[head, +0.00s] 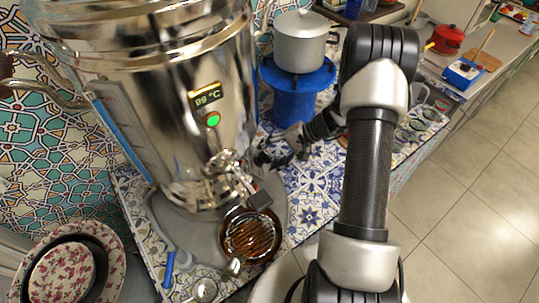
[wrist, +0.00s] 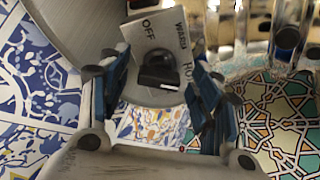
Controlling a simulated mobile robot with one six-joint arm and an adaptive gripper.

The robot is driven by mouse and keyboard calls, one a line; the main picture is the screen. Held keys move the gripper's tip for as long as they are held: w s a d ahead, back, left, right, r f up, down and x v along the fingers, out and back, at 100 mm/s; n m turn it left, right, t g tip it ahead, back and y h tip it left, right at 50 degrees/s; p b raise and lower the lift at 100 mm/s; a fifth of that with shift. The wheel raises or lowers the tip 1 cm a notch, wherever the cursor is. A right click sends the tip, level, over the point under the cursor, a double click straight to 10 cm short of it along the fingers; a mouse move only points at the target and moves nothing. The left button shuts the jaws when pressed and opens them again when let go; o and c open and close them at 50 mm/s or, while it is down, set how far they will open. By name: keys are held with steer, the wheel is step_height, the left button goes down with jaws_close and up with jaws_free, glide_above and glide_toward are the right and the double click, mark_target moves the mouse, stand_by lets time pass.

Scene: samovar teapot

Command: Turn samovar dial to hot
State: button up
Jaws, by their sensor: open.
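The samovar (head: 185,100) is a tall shiny metal urn at the left of the head view, with a lit temperature display and a green light. In the wrist view, the dial is a black knob (wrist: 158,72) on a light plate (wrist: 150,32) marked OFF, WARM and HOT. Its exact pointing direction is hard to tell. My gripper (wrist: 160,82) is open, with its blue-padded fingers on either side of the knob; contact is not clear. In the head view my gripper (head: 282,150) is beside the samovar's lower right side, and the dial cannot be made out there.
A brown glass bowl (head: 250,234) stands below the samovar's tap. A blue stand (head: 293,95) with a grey pot (head: 300,42) is behind my gripper. A floral plate (head: 62,270) is at lower left. Glasses stand right of my arm on the patterned counter.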

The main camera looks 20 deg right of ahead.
steer(key=v, duration=1.2)
